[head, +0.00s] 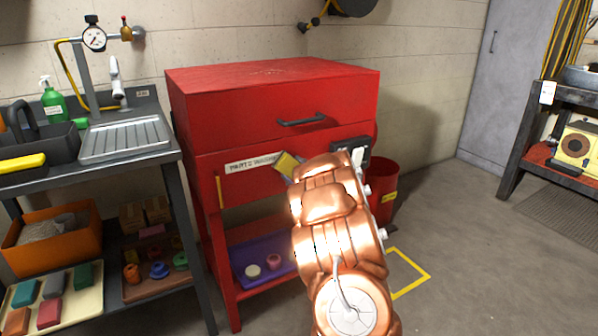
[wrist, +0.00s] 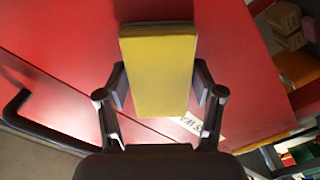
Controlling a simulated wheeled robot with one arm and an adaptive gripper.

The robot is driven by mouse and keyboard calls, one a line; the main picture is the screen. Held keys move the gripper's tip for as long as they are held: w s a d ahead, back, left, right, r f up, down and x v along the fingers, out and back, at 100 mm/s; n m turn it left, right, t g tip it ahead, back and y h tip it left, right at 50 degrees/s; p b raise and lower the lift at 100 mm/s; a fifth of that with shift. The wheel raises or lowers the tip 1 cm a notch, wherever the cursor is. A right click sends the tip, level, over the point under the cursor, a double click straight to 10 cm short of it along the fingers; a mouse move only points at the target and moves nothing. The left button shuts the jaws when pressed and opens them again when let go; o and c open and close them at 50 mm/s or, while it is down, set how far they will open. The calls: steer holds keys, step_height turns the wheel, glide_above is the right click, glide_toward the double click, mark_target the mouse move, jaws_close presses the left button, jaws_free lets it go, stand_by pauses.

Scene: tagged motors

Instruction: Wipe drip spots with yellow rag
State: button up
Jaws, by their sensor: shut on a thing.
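My gripper (wrist: 160,88) is shut on a yellow rag (wrist: 158,65), which looks like a flat, thick block between the two fingers. In the head view the yellow rag (head: 287,163) shows in front of the red parts washer (head: 235,121), near its label. My copper-coloured arm hides most of the gripper there. Faint pale marks (head: 285,70) show on the washer's red top; I cannot tell whether these are the drip spots. In the wrist view the rag is over or against a red face; contact cannot be told.
A black handle (head: 302,121) sticks out of the washer's front. A dark bench (head: 60,174) with a steel drainboard (head: 125,139) stands at left. A red bin (head: 385,195) stands right of the washer. Open floor (head: 480,260) lies at right, before a dark workbench (head: 515,165).

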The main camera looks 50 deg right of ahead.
mark_target(284, 173)
steer(key=shift+w+a+b, duration=0.25)
steer(key=shift+a+b, duration=0.1)
steer(key=shift+a, duration=0.5)
steer(key=shift+w+a+b, duration=0.25)
steer(key=shift+a+b, duration=0.05)
steer(key=shift+a, duration=0.5)
steer(key=shift+w+a+r+b, duration=0.1)
steer(key=shift+w+a+b, duration=0.2)
steer(key=shift+a, duration=0.4)
steer(key=shift+w+a+b, duration=0.25)
steer(key=shift+w+a, duration=0.05)
steer(key=shift+a, duration=0.35)
steer(key=v, duration=0.6)
steer(key=shift+s, duration=0.1)
steer(key=shift+p+v, duration=0.4)
steer(key=shift+v, duration=1)
steer(key=shift+s, duration=0.1)
